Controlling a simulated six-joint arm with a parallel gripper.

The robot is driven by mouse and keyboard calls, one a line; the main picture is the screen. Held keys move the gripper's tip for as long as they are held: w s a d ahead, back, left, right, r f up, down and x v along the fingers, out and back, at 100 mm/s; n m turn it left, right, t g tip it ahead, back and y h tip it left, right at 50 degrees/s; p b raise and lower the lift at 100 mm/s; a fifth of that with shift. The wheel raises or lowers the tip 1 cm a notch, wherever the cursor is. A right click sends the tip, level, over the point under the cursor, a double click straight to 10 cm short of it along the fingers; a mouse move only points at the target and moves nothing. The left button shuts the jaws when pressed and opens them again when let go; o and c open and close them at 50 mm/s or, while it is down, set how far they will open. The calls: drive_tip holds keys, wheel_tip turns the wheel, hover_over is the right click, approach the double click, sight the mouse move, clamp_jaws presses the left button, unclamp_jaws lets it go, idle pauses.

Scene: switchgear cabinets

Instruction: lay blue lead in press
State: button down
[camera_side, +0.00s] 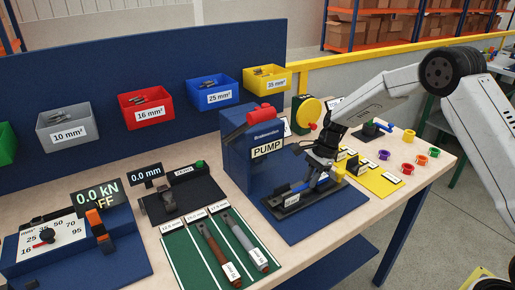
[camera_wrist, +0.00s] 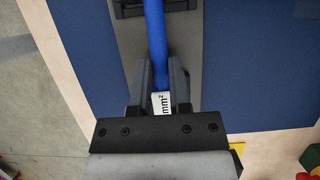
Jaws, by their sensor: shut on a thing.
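The blue lead (camera_wrist: 154,50) runs up the middle of the wrist view, with a white tag marked mm² (camera_wrist: 160,104) on it between the fingers. My gripper (camera_wrist: 160,75) is shut on the blue lead. In the side view my gripper (camera_side: 316,180) is low over the dark press bed (camera_side: 288,200), and the blue lead (camera_side: 298,186) lies along that bed, pointing left. Whether the lead rests on the bed or hangs just above it, I cannot tell. The blue PUMP box (camera_side: 240,158) stands behind the press on the blue base plate.
A green mat (camera_side: 178,252) with a brown and a grey tool lies to the left. A yellow mat (camera_side: 378,182) and several coloured rings (camera_side: 408,166) are to the right. Labelled bins (camera_side: 212,95) line the back panel. The front of the blue plate is clear.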

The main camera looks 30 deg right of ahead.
drive_tip(key=shift+c, duration=2.4)
unclamp_jaws()
drive_tip(key=shift+v, duration=3.95)
drive_tip(key=s+a+n+t+h, duration=0.1)
drive_tip(key=s+a+n+h, duration=0.1)
drive_tip(key=s+n, duration=0.7)
drive_tip(key=s+a+n+t+h, duration=0.1)
drive_tip(key=s+a+n+h, duration=0.1)
drive_tip(key=s+n, duration=0.7)
drive_tip(key=s+a, duration=0.1)
drive_tip(key=s, duration=0.4)
drive_tip(key=shift+f+t, duration=0.25)
drive_tip(key=shift+t, duration=0.05)
